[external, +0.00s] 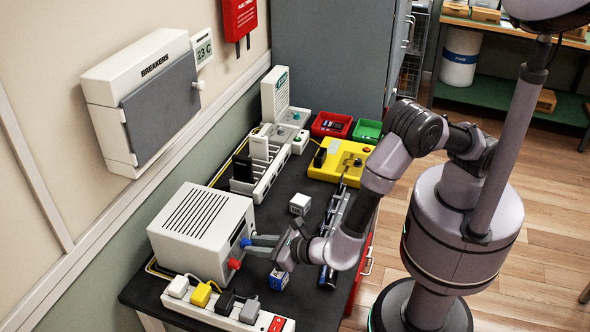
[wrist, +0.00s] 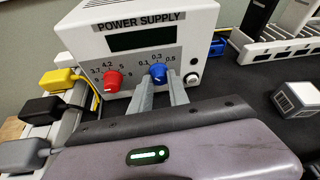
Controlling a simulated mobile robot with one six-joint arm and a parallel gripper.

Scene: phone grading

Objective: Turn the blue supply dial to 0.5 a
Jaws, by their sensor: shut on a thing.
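The white power supply (external: 200,230) stands on the dark bench at the left. In the wrist view its front panel (wrist: 150,55) shows a dark display, a red dial (wrist: 113,80) and the blue dial (wrist: 158,73). Marks 0.1, 0.3 and 0.5 ring the blue dial, with 0.3 at the top and 0.5 to the right. My gripper (wrist: 160,84) is at the blue dial, its two grey fingers on either side of it and shut on it. I cannot tell where the dial points. In the external view the blue dial (external: 245,242) is partly hidden by my fingers.
A power strip (external: 225,308) with several plugs lies in front of the supply. A white cube (external: 300,204) and a blue-and-white box (external: 279,279) sit on the bench to the right. A yellow unit (external: 340,160) and red and green bins stand farther back.

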